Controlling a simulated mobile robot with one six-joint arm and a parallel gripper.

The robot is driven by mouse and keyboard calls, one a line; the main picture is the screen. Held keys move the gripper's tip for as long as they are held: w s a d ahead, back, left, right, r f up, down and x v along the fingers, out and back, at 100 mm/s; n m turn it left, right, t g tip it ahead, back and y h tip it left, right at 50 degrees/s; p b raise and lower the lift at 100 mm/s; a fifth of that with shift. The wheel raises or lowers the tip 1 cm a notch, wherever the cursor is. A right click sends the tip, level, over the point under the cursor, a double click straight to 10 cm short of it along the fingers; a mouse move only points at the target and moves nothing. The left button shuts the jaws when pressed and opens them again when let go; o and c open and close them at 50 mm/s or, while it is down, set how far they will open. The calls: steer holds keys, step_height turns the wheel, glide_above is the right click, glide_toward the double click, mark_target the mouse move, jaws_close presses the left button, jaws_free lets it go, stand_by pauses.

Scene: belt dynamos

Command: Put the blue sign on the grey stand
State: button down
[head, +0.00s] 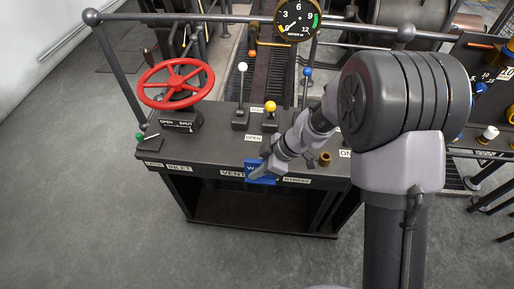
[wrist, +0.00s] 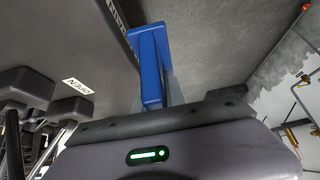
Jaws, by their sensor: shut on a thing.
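The blue sign (head: 257,166) is in my gripper (head: 264,173) at the front edge of the dark console (head: 215,155). White lettering shows on part of its face, and my gripper hides part of it. In the wrist view the blue sign (wrist: 150,68) stands up edge-on between the grey fingers of my gripper (wrist: 156,92), which is shut on it. The console's edge is close beside it in that view. I cannot tell whether the sign touches the console. I cannot make out a separate grey stand for the sign.
The console carries a red handwheel (head: 176,84), a white-knobbed lever (head: 242,68), a yellow-knobbed lever (head: 270,107), a blue-knobbed lever (head: 307,73) and a brown knob (head: 325,159). A round gauge (head: 297,17) stands behind. Floor (head: 100,210) at the left and front is clear.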

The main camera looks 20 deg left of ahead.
steer(key=w, duration=0.3)
steer(key=w+a+b, duration=0.1)
steer(key=w, duration=0.2)
steer(key=w+a, duration=0.1)
steer(key=w, duration=0.2)
steer(key=shift+a+f, duration=0.1)
steer(key=shift+f, duration=0.05)
steer(key=shift+f+b, duration=0.4)
steer(key=shift+b, duration=0.3)
steer(key=shift+s+r, duration=0.15)
steer(key=shift+r, duration=0.1)
steer(key=shift+f, duration=0.25)
steer(key=c, duration=1.4)
jaws_free()
steer(key=shift+r, duration=0.1)
